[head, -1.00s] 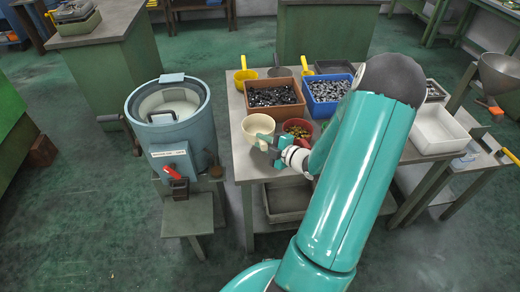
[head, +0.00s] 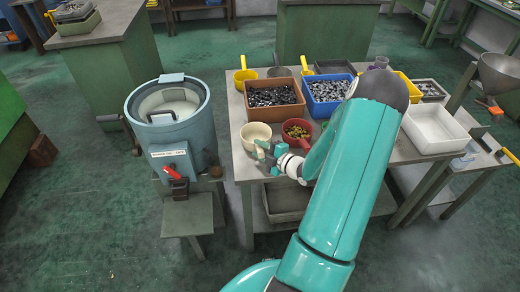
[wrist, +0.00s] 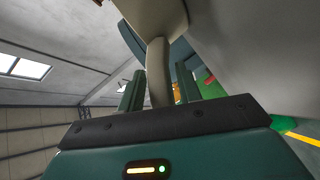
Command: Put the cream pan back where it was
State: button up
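The cream pan (head: 256,135) stands upright at the front left of the work table (head: 240,160), and appears to rest on it. My gripper (head: 266,151) is at its near side, low over the table's front edge. In the wrist view the pan's cream handle (wrist: 158,72) runs between the two fingers of my gripper (wrist: 160,90). A gap shows between the handle and the right finger, so the fingers look open around the handle.
A red pan (head: 296,130) with brassy parts stands just right. Behind are a brown bin (head: 272,86) and a blue bin (head: 327,88) of metal parts. A white tray (head: 434,131) is at right. A blue-grey bowl machine (head: 172,130) stands left of the table.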

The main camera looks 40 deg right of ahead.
jog(key=shift+o, duration=0.4)
jog(key=shift+r, duration=0.1)
jog(key=shift+s+r, duration=0.1)
jog(key=v, duration=1.2)
jog(key=w+a+r+n+g+y, duration=0.1)
jog(key=a+r+n+g+y, duration=0.35)
jog(key=a+n, duration=0.9)
jog(key=w+a+r+n+g+y, duration=0.2)
jog(key=a+r+n+g, duration=0.55)
jog(key=a+n, duration=0.6)
jog(key=s+a+r+n+h, duration=0.2)
jog(key=r+n, duration=0.2)
jog(key=n, duration=0.6)
jog(key=s+a+r+n+t+h, duration=0.1)
jog(key=s+r+n+h, duration=0.2)
jog(key=n, duration=0.7)
jog(key=s+a+r+n+h, duration=0.2)
jog(key=r+n, duration=0.4)
jog(key=n, duration=0.4)
jog(key=shift+s+a+r+t+h, duration=0.3)
jog(key=shift+s+r+h, duration=0.1)
jog(key=shift+h, duration=0.35)
